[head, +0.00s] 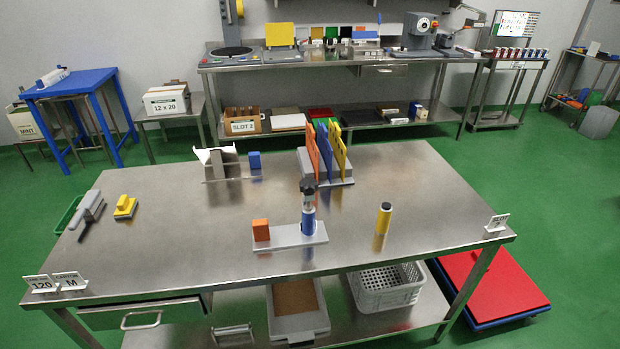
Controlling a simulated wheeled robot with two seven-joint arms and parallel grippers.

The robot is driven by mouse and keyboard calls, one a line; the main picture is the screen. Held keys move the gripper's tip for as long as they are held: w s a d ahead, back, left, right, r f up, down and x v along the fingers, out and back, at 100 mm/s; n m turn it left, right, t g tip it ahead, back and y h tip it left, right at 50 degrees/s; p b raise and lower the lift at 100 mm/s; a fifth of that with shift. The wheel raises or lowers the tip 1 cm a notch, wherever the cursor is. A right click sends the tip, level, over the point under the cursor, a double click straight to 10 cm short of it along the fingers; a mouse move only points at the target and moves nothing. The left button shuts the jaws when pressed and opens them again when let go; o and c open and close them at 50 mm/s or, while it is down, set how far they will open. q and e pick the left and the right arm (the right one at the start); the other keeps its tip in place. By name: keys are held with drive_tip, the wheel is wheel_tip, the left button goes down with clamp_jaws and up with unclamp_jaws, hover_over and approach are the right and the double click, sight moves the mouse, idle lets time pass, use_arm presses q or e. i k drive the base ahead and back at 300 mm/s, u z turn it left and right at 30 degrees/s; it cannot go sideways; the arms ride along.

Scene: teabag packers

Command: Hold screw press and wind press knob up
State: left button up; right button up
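What looks like the screw press stands near the front middle of the steel table (180,200). It has a flat grey base plate (285,239), an orange block (260,229) on its left end and an upright blue cylinder (308,222) toward its right end. A dark knob (309,187) sits at the top of the post above the cylinder. The knob overlaps the grey rack behind it in the picture. I cannot tell how far the knob is wound. Neither of my grippers shows in the head view.
A yellow cylinder with a dark top (383,218) stands right of the press. Behind is a grey rack (340,180) with coloured upright panels. A grey hand tool (90,207) and a yellow-topped block (124,207) lie at left.

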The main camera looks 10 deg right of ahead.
sight(308, 185)
drive_tip(key=u, duration=0.45)
drive_tip(key=k, duration=0.15)
drive_tip(key=z, duration=0.7)
drive_tip(key=i, duration=1)
drive_tip(key=u, duration=0.25)
